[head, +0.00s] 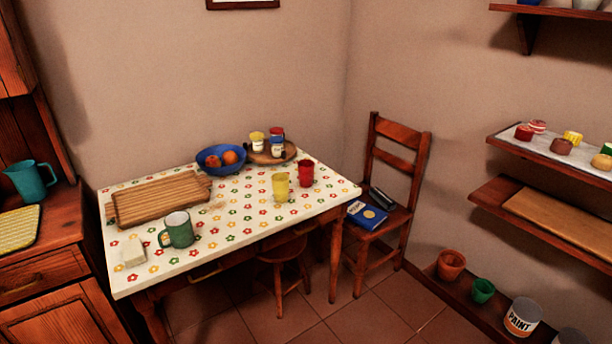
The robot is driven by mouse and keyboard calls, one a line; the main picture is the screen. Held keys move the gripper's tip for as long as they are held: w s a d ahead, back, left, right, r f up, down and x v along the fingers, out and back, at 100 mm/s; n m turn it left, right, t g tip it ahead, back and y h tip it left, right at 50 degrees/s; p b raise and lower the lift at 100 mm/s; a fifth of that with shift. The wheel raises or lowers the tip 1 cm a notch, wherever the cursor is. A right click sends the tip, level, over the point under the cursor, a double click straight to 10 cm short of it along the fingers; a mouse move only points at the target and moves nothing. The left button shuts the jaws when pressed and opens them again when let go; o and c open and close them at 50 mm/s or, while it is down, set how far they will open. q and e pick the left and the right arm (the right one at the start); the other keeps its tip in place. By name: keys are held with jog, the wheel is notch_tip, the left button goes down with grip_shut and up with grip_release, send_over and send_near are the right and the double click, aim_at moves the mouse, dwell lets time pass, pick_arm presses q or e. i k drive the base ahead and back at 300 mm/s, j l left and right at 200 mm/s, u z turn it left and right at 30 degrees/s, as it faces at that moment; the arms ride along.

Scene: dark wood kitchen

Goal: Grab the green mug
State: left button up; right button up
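The green mug (180,231) stands upright on the table (240,222), near its front left part. Its handle points to the left and its light inside shows at the top. The tabletop has a white cloth with a coloured flower pattern. Neither of my grippers shows in the head view.
Around the mug are a cutting board (161,198), a pale block (133,252), a yellow cup (280,187), a red cup (306,173) and a blue fruit bowl (210,157). A stool (284,275) is partly under the table; a chair (383,210) stands right.

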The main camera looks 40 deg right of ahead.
aim_at(178, 228)
jog(key=i+l+u, duration=0.15)
jog(key=l+u, duration=0.25)
jog(key=l, duration=0.15)
jog(key=l+u, duration=0.4)
jog(key=l, duration=0.2)
jog(key=l+u, duration=0.4)
jog(key=l, duration=0.2)
